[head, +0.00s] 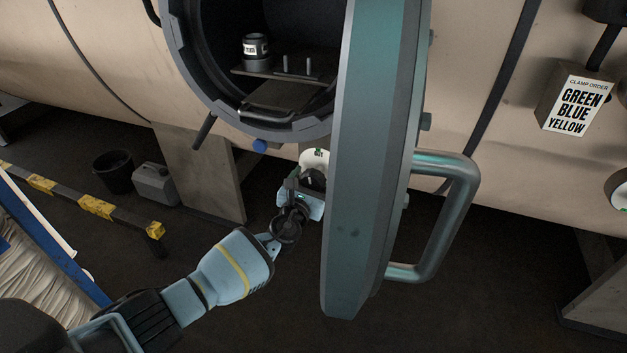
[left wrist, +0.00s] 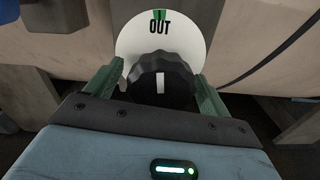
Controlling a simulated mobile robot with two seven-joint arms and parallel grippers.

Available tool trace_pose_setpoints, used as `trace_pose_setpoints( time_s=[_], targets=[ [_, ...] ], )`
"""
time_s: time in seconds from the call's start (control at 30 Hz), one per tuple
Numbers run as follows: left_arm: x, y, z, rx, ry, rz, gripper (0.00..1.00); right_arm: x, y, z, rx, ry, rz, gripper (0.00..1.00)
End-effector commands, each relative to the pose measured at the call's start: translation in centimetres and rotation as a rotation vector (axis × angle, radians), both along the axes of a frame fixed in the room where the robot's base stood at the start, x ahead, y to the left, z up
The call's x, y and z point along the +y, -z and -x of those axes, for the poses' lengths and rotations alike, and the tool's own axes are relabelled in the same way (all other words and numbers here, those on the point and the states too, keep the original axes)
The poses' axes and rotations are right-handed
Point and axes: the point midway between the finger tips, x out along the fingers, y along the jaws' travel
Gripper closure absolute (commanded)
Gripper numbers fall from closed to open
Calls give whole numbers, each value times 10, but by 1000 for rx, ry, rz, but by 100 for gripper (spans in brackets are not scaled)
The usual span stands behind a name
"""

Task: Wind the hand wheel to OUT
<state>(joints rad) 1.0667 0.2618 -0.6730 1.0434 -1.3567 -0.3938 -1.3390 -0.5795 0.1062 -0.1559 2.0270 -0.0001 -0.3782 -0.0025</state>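The hand wheel (left wrist: 160,82) is a black ribbed knob with a white pointer mark, in front of a white round dial plate (left wrist: 187,42). The plate reads OUT under a green mark at its top. The white pointer stands upright, in line with OUT. My left gripper (left wrist: 159,88) has its green fingers on either side of the knob; I cannot tell whether they touch it. In the head view my left gripper (head: 307,190) is at the dial plate (head: 314,158), beside the open door, and partly hides the knob. My right gripper is not in view.
The thick round door (head: 370,150) stands open just right of my left gripper, its handle (head: 455,215) sticking out. Inside the opening is a tray (head: 275,98) with a small labelled cup (head: 256,49). A clamp order sign (head: 577,105) reads green, blue, yellow.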

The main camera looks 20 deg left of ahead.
Motion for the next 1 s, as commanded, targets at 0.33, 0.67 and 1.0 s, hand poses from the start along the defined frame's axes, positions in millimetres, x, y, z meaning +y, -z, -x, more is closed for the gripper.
trace_pose_setpoints(
  time_s=[0.33, 0.67, 1.0],
  targets=[
    [0, -2, 10, -1, 0, 0, 19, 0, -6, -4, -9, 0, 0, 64],
    [2, -4, 55, -3, 0, 0, 19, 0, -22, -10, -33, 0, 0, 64],
    [3, -1, 78, 0, -1, 0, 19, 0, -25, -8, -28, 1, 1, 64]
  ],
)
